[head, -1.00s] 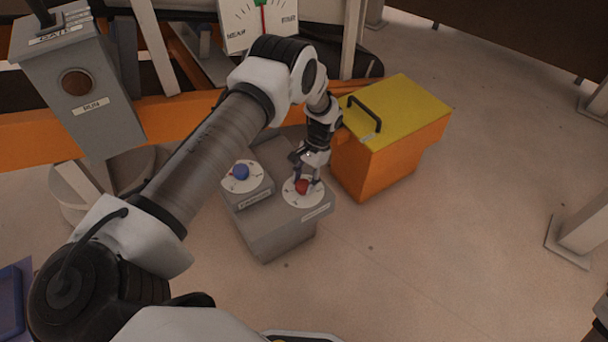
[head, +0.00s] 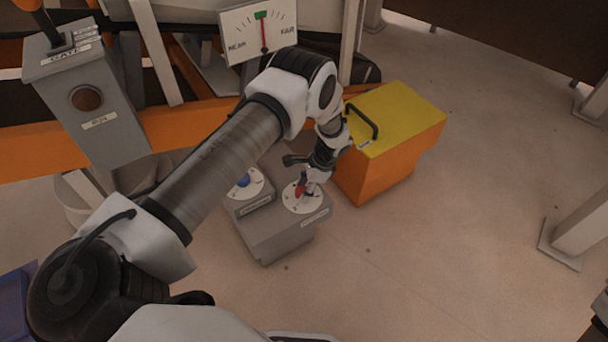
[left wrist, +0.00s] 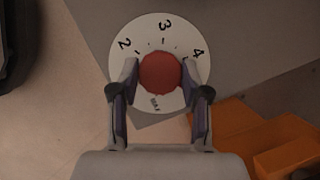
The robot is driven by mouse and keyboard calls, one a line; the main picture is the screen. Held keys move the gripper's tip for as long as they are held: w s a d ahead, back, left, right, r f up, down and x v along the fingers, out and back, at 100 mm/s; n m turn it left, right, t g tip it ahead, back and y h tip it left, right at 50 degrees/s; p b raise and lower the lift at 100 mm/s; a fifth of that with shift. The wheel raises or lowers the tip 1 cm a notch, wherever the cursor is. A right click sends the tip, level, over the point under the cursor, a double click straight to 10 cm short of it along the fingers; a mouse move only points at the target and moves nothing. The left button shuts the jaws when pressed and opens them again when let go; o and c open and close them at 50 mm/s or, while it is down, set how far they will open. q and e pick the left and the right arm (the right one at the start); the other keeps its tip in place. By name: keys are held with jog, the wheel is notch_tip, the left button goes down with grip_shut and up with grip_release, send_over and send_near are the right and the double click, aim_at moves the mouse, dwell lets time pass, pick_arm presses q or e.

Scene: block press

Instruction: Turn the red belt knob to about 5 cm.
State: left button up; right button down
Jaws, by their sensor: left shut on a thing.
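The red belt knob (head: 300,190) sits on a round white dial (head: 304,206) on top of a grey control box (head: 268,240). In the left wrist view the round red knob (left wrist: 160,77) lies between the fingertips, and the dial (left wrist: 162,28) shows 2, 3 and 4 around its upper side. Small print lower on the dial is too blurred to read. A pointer on the knob cannot be made out. My left gripper (head: 304,186) is shut on the knob from above; its two fingers (left wrist: 159,88) flank it.
A blue knob (head: 243,181) on its own dial stands left of the red one, partly behind my arm. An orange box with a yellow lid (head: 395,115) stands close on the right. A NEAR–FAR gauge (head: 258,32) and a grey gate post (head: 85,90) stand behind.

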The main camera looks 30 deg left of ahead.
dwell(0.4)
pick_arm(q)
jog(key=o, duration=1.2)
jog(key=shift+c, duration=0.2)
jog(key=v, duration=1.2)
